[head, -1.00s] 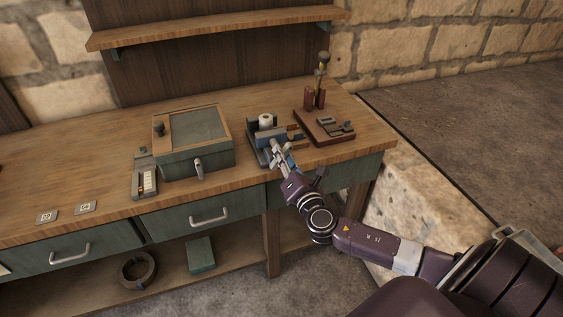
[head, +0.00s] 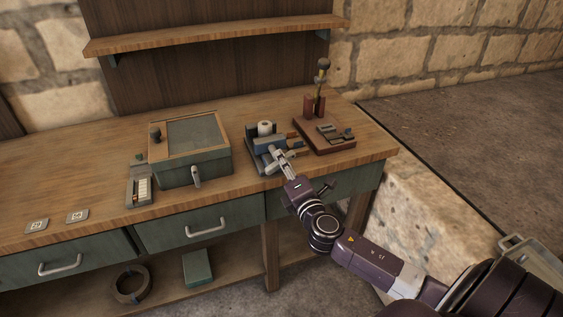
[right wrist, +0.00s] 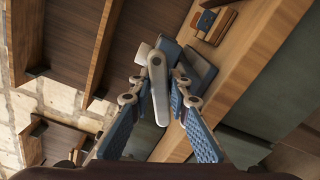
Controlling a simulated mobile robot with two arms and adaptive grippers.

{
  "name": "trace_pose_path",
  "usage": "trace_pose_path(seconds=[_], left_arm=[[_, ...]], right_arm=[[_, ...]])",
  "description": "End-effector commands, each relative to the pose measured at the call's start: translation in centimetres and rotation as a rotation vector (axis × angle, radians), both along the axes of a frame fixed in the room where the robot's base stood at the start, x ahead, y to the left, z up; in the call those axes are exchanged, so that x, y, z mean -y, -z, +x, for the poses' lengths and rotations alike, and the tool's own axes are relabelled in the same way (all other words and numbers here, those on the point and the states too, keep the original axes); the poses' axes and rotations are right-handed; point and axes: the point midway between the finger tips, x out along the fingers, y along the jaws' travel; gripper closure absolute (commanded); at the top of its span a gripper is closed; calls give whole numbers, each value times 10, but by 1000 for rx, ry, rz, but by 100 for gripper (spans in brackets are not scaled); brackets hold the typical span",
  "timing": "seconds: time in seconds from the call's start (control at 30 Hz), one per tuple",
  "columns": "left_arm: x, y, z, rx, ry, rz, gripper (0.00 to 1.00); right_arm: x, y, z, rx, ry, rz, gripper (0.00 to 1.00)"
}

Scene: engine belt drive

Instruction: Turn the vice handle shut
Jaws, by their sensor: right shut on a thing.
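The vice (head: 259,152) is a blue-grey block near the front edge of the workbench, with a pale cylinder (head: 265,128) standing in it. Its handle is a light grey bar (right wrist: 158,75), seen in the right wrist view between my fingers. My right gripper (head: 281,159) is at the front of the vice and is shut on the handle; it also shows in the right wrist view (right wrist: 157,92). In the head view the gripper hides most of the handle. Part of the vice body (right wrist: 198,68) shows behind the fingers. My left gripper is not in view.
A red-brown stand (head: 325,142) with small parts is right of the vice. A green box (head: 190,170) with a wooden-framed lid is left of it, beside a small grey tray (head: 131,199). Drawers with handles run below the bench edge (head: 150,218).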

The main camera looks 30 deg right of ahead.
Motion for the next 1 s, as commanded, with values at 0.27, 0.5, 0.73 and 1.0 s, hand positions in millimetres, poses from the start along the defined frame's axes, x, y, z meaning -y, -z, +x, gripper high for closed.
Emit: trace_pose_path(seconds=[0.27,0.5,0.73,1.0], left_arm=[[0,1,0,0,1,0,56],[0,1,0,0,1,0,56],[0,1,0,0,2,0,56],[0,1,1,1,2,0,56]], right_arm=[[-5,15,-5,-25,-8,10,100],[-5,15,-5,-26,-6,10,100],[-5,15,-5,-26,-6,10,100],[-5,15,-4,-26,-6,8,68]])
